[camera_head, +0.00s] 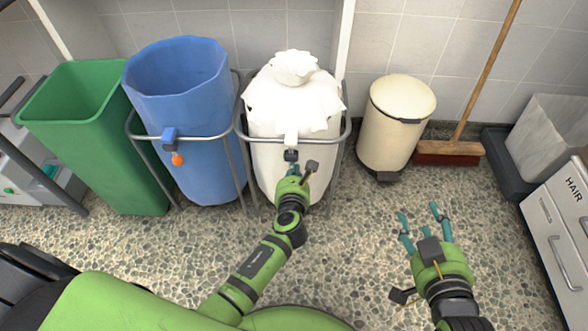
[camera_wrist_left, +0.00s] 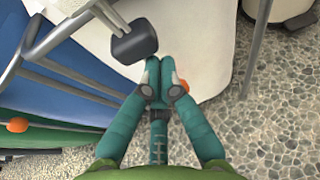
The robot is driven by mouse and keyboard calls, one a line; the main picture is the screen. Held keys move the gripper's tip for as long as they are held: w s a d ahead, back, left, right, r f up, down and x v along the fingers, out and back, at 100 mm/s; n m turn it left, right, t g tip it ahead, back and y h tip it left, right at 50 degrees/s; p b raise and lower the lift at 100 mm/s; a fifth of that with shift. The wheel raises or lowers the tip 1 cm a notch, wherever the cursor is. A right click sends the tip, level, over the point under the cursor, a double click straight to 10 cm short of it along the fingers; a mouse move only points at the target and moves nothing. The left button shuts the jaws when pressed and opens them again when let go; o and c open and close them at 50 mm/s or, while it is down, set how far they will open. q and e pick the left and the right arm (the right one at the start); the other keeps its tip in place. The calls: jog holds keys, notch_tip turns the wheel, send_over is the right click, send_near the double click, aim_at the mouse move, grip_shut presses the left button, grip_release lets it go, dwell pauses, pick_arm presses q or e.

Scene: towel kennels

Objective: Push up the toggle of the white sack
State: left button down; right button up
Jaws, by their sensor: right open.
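The white sack (camera_head: 292,108) stands in a grey frame with its top gathered shut. A dark block, which looks like its toggle (camera_head: 291,155), hangs at the front on a white strap; it also shows in the left wrist view (camera_wrist_left: 135,45). My left gripper (camera_head: 299,168) is just below it. My right gripper (camera_head: 423,216) is open and empty over the floor at the right.
A blue sack (camera_head: 190,100) with an orange bead (camera_head: 177,160) stands left of the white one, in a grey frame. A green bin (camera_head: 95,130) is further left. A cream pedal bin (camera_head: 395,125) and a broom (camera_head: 448,152) are right. The floor in front is clear.

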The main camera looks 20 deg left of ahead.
jog(key=s+d+f+g+h+p, duration=0.1)
jog(key=s+d+f+g+h, duration=0.1)
jog(key=s+d+f+g, duration=0.2)
jog(key=s+f+g, duration=0.2)
jog(key=s+f, duration=0.2)
jog(key=shift+d+f+m+g+p, duration=0.2)
jog(key=shift+f+m+g+p, duration=0.1)
jog(key=shift+f+m+p, duration=0.1)
